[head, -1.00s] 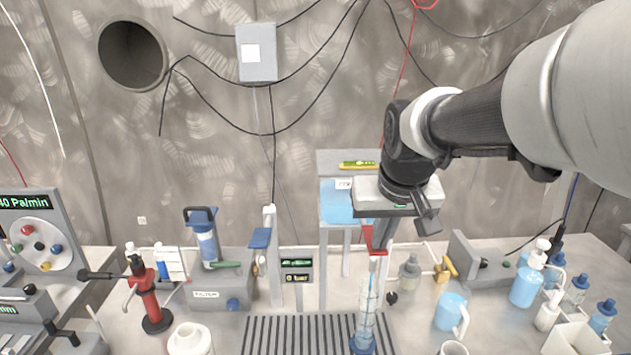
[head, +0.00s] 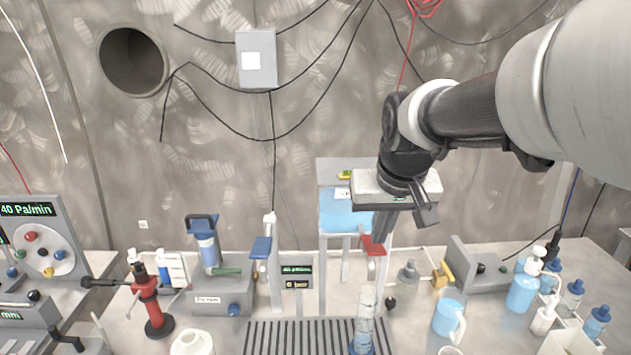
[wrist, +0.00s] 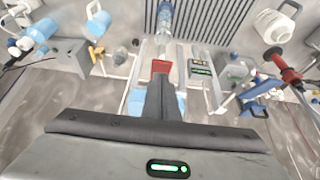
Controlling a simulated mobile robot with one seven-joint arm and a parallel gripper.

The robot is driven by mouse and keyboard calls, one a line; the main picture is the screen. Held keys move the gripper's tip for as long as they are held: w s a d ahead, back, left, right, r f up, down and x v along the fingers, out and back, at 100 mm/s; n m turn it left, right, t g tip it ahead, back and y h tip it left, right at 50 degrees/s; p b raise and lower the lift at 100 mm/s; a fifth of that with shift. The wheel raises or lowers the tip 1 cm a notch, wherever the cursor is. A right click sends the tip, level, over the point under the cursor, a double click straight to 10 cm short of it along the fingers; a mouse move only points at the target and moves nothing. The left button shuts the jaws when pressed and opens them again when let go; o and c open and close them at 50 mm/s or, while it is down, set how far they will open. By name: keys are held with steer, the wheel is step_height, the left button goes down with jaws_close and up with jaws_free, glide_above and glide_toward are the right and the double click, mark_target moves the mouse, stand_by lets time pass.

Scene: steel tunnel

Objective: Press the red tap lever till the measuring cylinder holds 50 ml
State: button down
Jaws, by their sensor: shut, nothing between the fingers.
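The red tap lever (head: 373,246) sits on the front of the stand with the blue water tank (head: 343,212). My gripper (head: 384,232) is shut and empty, its fingertips right at the lever; I cannot tell whether they touch it. In the wrist view my fingers (wrist: 161,84) end just short of the red lever (wrist: 162,66). The clear measuring cylinder (head: 366,318) stands upright on a blue base below the tap, and it also shows in the wrist view (wrist: 165,18). Its lower part looks bluish; the exact level is too small to read.
A blue lever (head: 261,247) stands left of the tank stand, beside a small display (head: 296,277). A ribbed drain grate (head: 300,335) lies in front. A blue-filled jug (head: 448,318) and several bottles stand at right. A red clamp stand (head: 150,305) is at left.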

step_height(320, 180, up, 12)
steer(key=s+p, duration=0.1)
steer(key=s, duration=0.1)
stand_by(1.6)
steer(key=w+g, duration=0.1)
steer(key=w+g+b, duration=0.1)
steer(key=shift+w+d+r+g, duration=0.1)
steer(key=shift+w+r+g, duration=0.2)
steer(key=shift+w+g, duration=0.1)
steer(key=b, duration=0.1)
glide_above(375, 246)
step_height(375, 246, down, 10)
steer(key=shift+f, duration=0.1)
steer(key=shift+s+f+b, duration=0.15)
steer(key=shift+s+f, duration=0.1)
steer(key=shift+f, duration=0.65)
steer(key=shift+s+f+b, duration=0.15)
steer(key=shift+s+f, duration=0.05)
steer(key=shift+f, duration=0.65)
